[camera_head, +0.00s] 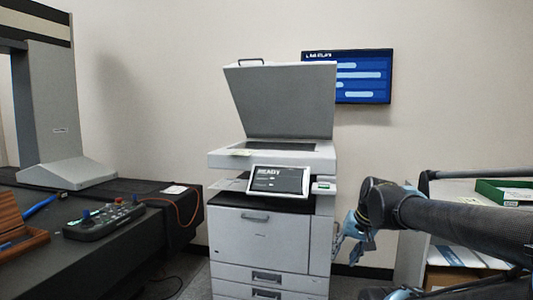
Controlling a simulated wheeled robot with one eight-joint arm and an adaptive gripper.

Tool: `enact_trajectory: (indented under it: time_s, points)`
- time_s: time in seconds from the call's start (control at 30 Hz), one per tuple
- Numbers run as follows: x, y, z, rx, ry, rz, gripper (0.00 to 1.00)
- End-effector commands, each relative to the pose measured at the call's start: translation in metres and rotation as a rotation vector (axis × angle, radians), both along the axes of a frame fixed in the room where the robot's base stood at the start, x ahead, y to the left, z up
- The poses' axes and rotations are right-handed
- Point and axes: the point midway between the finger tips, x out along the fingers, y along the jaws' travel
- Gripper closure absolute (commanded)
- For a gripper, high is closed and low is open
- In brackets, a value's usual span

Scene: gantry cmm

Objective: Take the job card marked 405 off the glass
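A grey-white copier (262,240) stands against the wall with its lid (285,100) raised. Its glass (285,146) shows as a thin dark strip below the lid. I cannot make out a card marked 405 on the glass at this low angle. A small pale yellow patch (241,152) lies on the top left of the copier, too small to read. My arm comes in from the right, and my gripper (343,245) hangs down beside the copier's right side, apart from the glass. Its fingers are too small and partly hidden to judge.
The copier's screen (278,180) reads READY. A dark table at left holds a control box (103,220), an orange cable and a white card (174,189). A cart at right bears a green tray (505,192). A blue wall display (348,76) hangs behind.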

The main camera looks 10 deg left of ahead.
Motion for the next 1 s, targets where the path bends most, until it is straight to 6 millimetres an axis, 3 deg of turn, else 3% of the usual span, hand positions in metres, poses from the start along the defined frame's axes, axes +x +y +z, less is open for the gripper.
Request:
enact_trajectory:
  time_s: [0.03, 0.2, 0.6, 0.8, 1.0]
  points:
    - [0.019, 0.02, 0.018, 0.073, -0.019, -0.02, 0.6]
    - [0.078, 0.089, 0.08, 0.35, -0.054, -0.122, 0.6]
    - [0.2, 0.232, 0.221, 0.999, 0.071, -0.414, 0.6]
    - [0.238, 0.274, 0.261, 1.209, 0.176, -0.533, 0.6]
    - [0.251, 0.289, 0.275, 1.289, 0.225, -0.582, 0.6]
